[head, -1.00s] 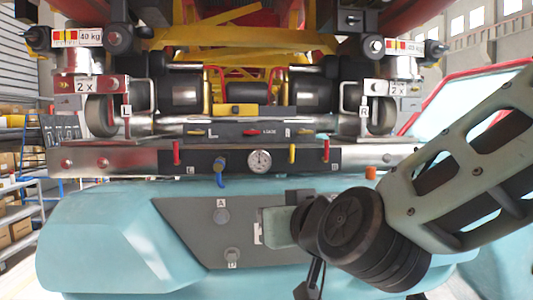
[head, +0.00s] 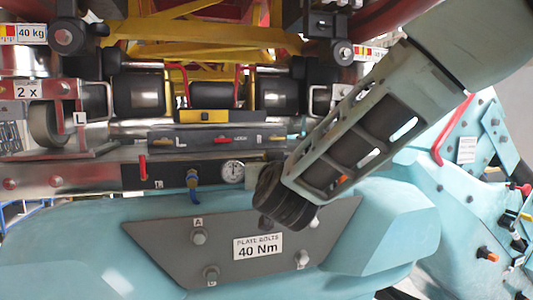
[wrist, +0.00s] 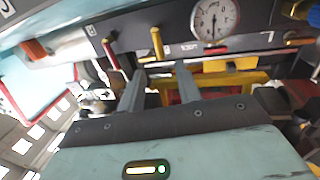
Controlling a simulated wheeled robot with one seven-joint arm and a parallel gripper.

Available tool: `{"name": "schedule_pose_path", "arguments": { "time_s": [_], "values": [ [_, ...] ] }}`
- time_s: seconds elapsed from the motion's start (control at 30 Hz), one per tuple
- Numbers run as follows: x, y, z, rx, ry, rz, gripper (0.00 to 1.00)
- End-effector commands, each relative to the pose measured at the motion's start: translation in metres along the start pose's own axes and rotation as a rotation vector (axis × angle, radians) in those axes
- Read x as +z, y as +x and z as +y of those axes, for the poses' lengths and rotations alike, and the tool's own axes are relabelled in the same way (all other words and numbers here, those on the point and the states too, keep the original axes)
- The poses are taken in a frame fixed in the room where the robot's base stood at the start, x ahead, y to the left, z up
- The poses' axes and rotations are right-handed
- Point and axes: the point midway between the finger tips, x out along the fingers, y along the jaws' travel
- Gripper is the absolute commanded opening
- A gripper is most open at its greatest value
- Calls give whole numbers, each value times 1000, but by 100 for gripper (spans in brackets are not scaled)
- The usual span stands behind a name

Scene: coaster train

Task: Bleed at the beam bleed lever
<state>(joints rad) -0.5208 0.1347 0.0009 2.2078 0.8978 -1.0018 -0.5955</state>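No label in view lets me read which lever is the beam bleed lever. In the head view a red lever (head: 143,166) and a blue lever (head: 193,182) hang on the metal beam (head: 85,170), left of the round gauge (head: 231,171). The wrist view, turned over, shows a yellow lever (wrist: 157,45), a red lever (wrist: 117,55) and the gauge (wrist: 214,20). My gripper (wrist: 161,68) is open and empty, its two fingers apart. The yellow lever appears just beyond the fingertips, in line with their gap. My arm hides this part of the beam in the head view.
Below the beam is a grey plate (head: 205,262) with bolts and a "40 Nm" label (head: 258,247) on the turquoise body (head: 70,245). A black panel with a red handle (head: 225,139) lies above the beam. At right are a red bar (head: 452,130) and several knobs.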

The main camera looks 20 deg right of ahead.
Motion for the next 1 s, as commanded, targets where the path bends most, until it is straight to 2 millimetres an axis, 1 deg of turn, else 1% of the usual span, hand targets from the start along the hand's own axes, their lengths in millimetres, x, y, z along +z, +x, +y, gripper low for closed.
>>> {"name": "schedule_pose_path", "arguments": {
  "time_s": [0.03, 0.1, 0.3, 0.4, 0.5, 0.77, 0.8, 0.87, 0.9, 0.93, 1.0],
  "values": [
    [-2, 12, 0, 2, -2, -3, 34],
    [-3, 26, 0, 3, -1, -2, 34],
    [-2, 55, 0, 1, -1, -2, 34],
    [-1, 64, 0, 0, -1, -1, 34],
    [-1, 68, 0, 0, 1, 0, 34],
    [0, 69, 0, -1, 1, 0, 34],
    [0, 69, 0, -1, 1, 0, 31],
    [0, 69, 0, -1, 1, -1, 14],
    [0, 69, 0, -1, 1, 0, 3],
    [0, 69, 0, -1, 1, -1, 0],
    [0, 69, 0, -1, 1, -1, 0]
  ]
}}
